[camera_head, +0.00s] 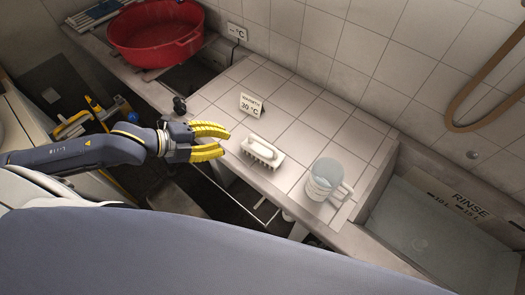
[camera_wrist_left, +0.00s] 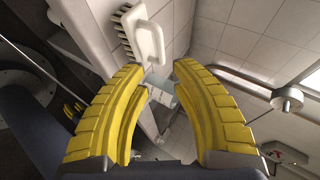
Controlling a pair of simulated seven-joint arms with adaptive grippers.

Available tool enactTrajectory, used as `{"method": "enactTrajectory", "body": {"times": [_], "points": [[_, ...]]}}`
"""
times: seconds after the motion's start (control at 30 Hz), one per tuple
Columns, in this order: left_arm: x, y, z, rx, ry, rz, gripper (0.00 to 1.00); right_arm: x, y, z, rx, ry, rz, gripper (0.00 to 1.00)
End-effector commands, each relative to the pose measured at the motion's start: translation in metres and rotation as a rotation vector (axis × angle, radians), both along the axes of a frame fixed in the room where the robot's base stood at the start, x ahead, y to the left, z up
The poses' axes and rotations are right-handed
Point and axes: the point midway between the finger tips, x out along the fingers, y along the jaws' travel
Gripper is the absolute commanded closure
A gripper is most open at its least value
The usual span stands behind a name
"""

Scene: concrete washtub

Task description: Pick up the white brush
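The white brush (camera_head: 262,149) lies bristles down on the tiled counter, its loop handle on top, near the counter's front edge. My left gripper (camera_head: 226,144) is just left of the brush, with its yellow fingers spread and pointing at it. The two are apart and nothing is between the fingers. In the left wrist view, the brush (camera_wrist_left: 149,38) shows ahead, beyond the open fingertips (camera_wrist_left: 160,72) and slightly up and left, with its dark-looking bristles on its left side. My right gripper is in neither view.
A clear measuring jug (camera_head: 325,183) stands right of the brush near the front edge. A red basin (camera_head: 155,36) is at the back left, and a rinse tub (camera_head: 429,226) is at the right. Bare tiles lie behind the brush.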

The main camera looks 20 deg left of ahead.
Motion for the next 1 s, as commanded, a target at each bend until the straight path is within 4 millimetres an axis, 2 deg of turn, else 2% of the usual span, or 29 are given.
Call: {"method": "enactTrajectory", "body": {"times": [0.6, 1.0], "points": [[0.043, -0.046, -0.037, -0.003, 0.000, 0.000, 0.75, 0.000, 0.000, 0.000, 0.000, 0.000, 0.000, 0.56], [0.052, -0.056, -0.047, -0.001, 0.000, -0.002, 0.75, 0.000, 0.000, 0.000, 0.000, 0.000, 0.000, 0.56]]}}
